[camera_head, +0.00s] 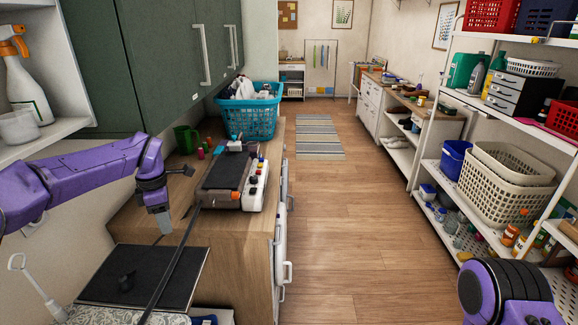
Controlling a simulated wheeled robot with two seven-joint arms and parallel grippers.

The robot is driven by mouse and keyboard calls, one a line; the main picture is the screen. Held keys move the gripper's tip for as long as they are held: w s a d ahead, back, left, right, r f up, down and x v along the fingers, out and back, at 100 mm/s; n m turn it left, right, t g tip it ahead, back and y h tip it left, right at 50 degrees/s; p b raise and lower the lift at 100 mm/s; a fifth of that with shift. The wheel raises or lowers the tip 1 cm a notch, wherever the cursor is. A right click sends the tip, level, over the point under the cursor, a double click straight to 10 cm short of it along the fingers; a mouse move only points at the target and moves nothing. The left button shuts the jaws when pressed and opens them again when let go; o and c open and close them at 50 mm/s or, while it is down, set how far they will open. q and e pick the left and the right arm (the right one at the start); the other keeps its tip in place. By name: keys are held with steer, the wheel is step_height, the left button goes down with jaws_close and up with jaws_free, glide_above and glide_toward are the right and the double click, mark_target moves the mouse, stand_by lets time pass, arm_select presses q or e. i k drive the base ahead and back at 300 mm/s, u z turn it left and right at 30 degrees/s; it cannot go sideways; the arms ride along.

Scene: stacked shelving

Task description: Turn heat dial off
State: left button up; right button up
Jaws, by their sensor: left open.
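A dark flat appliance (226,172) lies on the wooden counter, with a white control strip (254,186) along its right side. The strip carries small red, black and blue knobs or buttons; which one is the heat dial, and its setting, is too small to tell. My left gripper (178,196) is at the end of the purple arm from the left. It is open and empty, over the counter to the left of the appliance and apart from the control strip. My right arm shows at the bottom right; its gripper is out of view.
A teal basket (248,110) and a green mug (186,139) stand behind the appliance. A black panel (143,277) lies in front at lower left. Cabinets hang above the counter. A shelf rack (455,95) lines the right.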

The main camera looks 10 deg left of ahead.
mark_target(254, 179)
steer(key=z, duration=0.2)
steer(key=i, duration=1.2)
steer(key=z, duration=0.1)
